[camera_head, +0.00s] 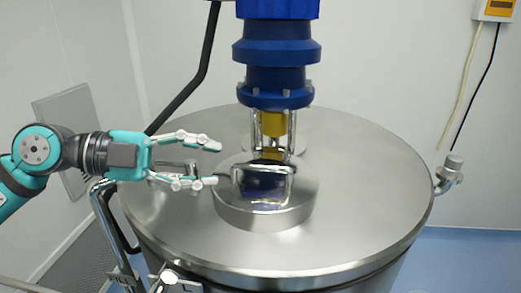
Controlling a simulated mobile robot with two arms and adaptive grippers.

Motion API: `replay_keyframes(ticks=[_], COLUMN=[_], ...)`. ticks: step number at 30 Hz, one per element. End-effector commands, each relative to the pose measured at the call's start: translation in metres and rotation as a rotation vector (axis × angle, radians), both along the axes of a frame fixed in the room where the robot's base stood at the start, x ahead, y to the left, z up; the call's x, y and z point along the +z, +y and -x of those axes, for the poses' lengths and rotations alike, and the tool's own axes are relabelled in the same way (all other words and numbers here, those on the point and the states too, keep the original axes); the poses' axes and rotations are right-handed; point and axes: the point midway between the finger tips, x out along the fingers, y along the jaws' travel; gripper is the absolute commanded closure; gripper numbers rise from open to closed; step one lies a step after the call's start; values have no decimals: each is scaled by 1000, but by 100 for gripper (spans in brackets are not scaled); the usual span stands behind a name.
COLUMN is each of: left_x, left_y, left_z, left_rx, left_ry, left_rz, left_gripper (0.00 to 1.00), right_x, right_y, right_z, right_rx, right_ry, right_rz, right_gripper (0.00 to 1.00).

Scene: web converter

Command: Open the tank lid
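The steel tank (375,180) has a broad, round, shiny top. On it sits a smaller round lid (225,214), which looks closed. A bent metal handle (265,172) rises over the lid and reflects light. My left gripper (217,164) is open, coming in from the left just above the tank top. Its lower finger reaches the lid's left edge near the handle; I cannot tell whether it touches. The upper finger is apart, over the tank top, and nothing is seen between the fingers. My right gripper is not in view.
A blue motor column (276,50) with a yellow coupling stands behind the lid. A black pipe (200,75) slants down at the left. Bent steel pipes (104,205) stand by the tank's left edge, and a valve fitting (450,174) is at its right edge.

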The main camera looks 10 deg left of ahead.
Motion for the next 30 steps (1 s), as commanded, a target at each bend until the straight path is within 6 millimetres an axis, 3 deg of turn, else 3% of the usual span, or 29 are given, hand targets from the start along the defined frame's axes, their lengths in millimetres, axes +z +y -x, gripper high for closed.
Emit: replay_keyframes(ticks=[1, 3, 12, 18, 26, 30], left_x=[5, 1, -13, -18, -20, -20], left_y=[-12, -25, -72, -83, -84, -84], left_z=[-2, -8, -25, -28, -29, -29], left_rx=[-6, -4, -2, -1, 0, 0], left_ry=[-1, -1, 0, -1, -1, -1], left_rz=[1, 1, 1, 0, 0, 0], left_gripper=[66, 66, 66, 66, 66, 83], right_x=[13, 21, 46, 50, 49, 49], right_y=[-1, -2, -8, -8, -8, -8], right_z=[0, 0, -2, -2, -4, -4], right_rx=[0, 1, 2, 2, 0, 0], right_ry=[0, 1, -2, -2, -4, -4], right_rz=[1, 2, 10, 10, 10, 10], right_gripper=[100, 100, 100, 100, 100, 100])
